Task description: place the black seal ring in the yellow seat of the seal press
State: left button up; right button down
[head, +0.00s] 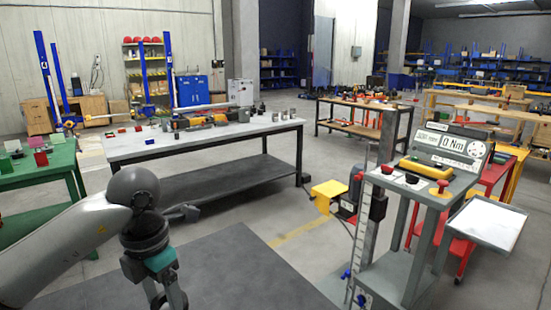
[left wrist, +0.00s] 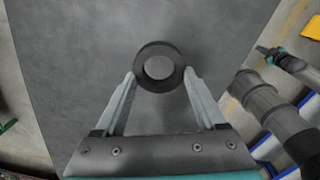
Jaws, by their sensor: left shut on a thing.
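My left gripper (head: 168,297) hangs low at the end of my left arm in the head view, fingers pointing down, tips cut off by the lower edge. In the left wrist view my left gripper (left wrist: 160,75) is shut on the black seal ring (left wrist: 158,87), one finger on each side. The ring is round with a grey centre. My right gripper (left wrist: 268,53) shows small at the right of that view; its finger opening is unclear. A yellow block (head: 425,170) lies on a grey stand at the right. I cannot tell whether it is the press seat.
The grey stand (head: 420,270) also carries a display panel (head: 452,145), small black cups (head: 411,179) and a red knob (head: 442,185). A yellow box (head: 330,189) is left of it. A dark grey surface (head: 240,275) lies clear in front. A long workbench (head: 200,142) stands behind.

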pick_arm(q)
jog(key=m, duration=0.2)
jog(key=s+d+m, duration=0.1)
jog(key=m, duration=0.4)
jog(key=shift+s+d+r+m, duration=0.15)
jog(key=shift+s+r+m, duration=0.1)
jog(key=shift+s+m, duration=0.15)
jog(key=s+d+m, duration=0.1)
jog(key=s+m, duration=0.2)
jog(key=m, duration=0.8)
jog(key=s+d+m, duration=0.1)
jog(key=s+m, duration=0.2)
jog(key=m, duration=0.8)
jog(key=shift+d, duration=0.3)
jog(key=shift+r, duration=0.1)
